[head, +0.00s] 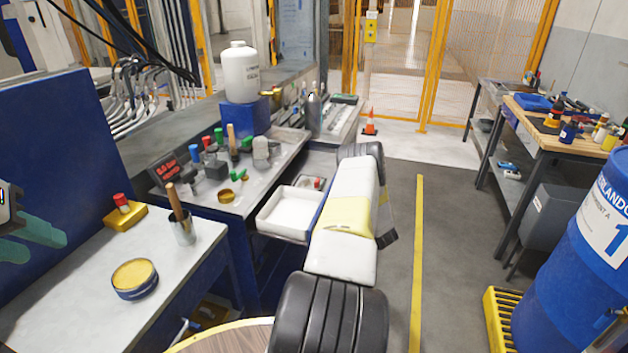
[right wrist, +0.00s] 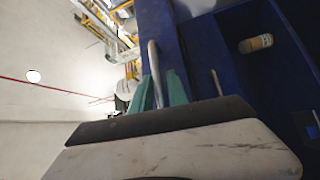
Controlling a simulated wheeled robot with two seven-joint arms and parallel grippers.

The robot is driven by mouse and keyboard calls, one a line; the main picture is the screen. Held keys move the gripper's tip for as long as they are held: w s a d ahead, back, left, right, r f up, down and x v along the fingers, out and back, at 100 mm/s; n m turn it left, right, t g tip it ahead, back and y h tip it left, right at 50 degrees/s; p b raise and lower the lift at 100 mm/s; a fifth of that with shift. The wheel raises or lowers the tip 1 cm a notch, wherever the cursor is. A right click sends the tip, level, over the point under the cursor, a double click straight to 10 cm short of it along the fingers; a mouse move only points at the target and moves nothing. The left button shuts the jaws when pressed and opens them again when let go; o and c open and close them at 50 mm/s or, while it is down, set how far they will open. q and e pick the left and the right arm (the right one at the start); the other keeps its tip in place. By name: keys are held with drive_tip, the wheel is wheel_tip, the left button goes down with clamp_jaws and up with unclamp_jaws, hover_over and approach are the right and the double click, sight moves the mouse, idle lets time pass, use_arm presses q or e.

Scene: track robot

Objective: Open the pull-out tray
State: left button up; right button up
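The pull-out tray (head: 268,232) stands partly out of the blue bench in the head view, with white and grey bins inside. Its blue front (head: 322,212) is partly hidden by my right arm. In the right wrist view, the teal fingers of my right gripper (right wrist: 160,92) stand close on either side of a metal handle bar (right wrist: 154,62) by a blue panel. In the head view the right fingers are hidden behind the wrist. My left gripper (head: 38,238) is at the left edge, empty, its teal fingers apart and partly cut off.
A grey benchtop (head: 215,262) holds a yellow tin (head: 135,277) and a metal cup (head: 184,230). A white bottle (head: 241,72) stands farther back. A blue drum (head: 585,270) and a workbench (head: 540,115) stand right. The floor between (head: 450,230) is clear.

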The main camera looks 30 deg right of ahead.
drive_tip(key=s+f, duration=0.1)
drive_tip(key=s, duration=0.6)
drive_tip(key=shift+s+a, duration=0.35)
